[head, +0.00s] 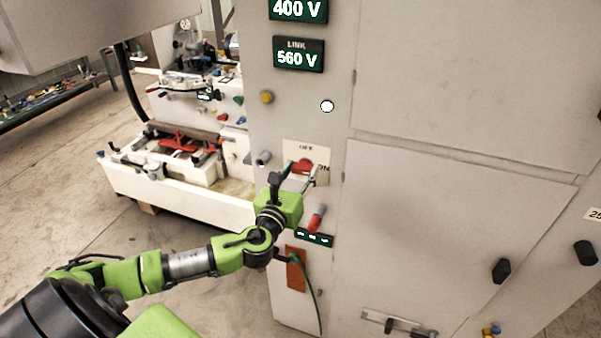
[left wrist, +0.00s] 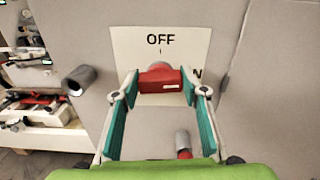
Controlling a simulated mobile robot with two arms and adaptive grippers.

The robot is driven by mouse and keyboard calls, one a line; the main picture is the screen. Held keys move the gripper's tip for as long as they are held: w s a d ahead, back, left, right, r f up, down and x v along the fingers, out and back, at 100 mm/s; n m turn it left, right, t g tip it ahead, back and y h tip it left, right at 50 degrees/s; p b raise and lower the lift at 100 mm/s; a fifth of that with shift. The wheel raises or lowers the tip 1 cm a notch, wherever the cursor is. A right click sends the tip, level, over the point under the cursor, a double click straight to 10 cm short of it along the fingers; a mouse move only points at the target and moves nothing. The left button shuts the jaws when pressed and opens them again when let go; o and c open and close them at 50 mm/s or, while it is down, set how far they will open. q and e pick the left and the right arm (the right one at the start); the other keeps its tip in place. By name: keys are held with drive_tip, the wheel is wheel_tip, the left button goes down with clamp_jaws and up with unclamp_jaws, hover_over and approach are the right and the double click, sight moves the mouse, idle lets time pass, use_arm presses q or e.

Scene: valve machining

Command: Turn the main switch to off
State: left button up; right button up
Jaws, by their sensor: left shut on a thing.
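The main switch is a red handle (head: 302,166) on a pale plate on the grey cabinet front. In the left wrist view the red handle (left wrist: 161,80) lies level, with a white mark at its right end. "OFF" is printed above it, and "ON" to its right is partly covered by a finger. My left gripper (head: 296,175) is at the plate, its two green-padded fingers on either side of the handle and shut on it. My right gripper is not in view.
A grey stub (left wrist: 80,80) sticks out left of the plate. A red-tipped grey lever (head: 317,218) is below it. Voltage displays (head: 299,54) and a yellow button (head: 267,97) are above. A white machine (head: 185,190) stands behind at the left.

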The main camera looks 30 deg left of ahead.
use_arm(q)
drive_tip(key=n+b, duration=0.2)
drive_tip(key=n, duration=0.2)
drive_tip(key=shift+f, duration=0.2)
drive_tip(key=n+b, duration=0.1)
drive_tip(key=n, duration=0.3)
drive_tip(key=shift+a+n, duration=0.15)
drive_tip(key=shift+n, duration=0.25)
drive_tip(key=n+b, duration=0.1)
drive_tip(key=n, duration=0.3)
drive_tip(key=shift+n, duration=0.3)
drive_tip(key=n, duration=0.3)
drive_tip(key=shift+b, duration=0.35)
drive_tip(key=shift+a+n, duration=0.1)
drive_tip(key=shift+n, duration=0.2)
drive_tip(key=shift+f, duration=0.1)
drive_tip(key=o, duration=1.1)
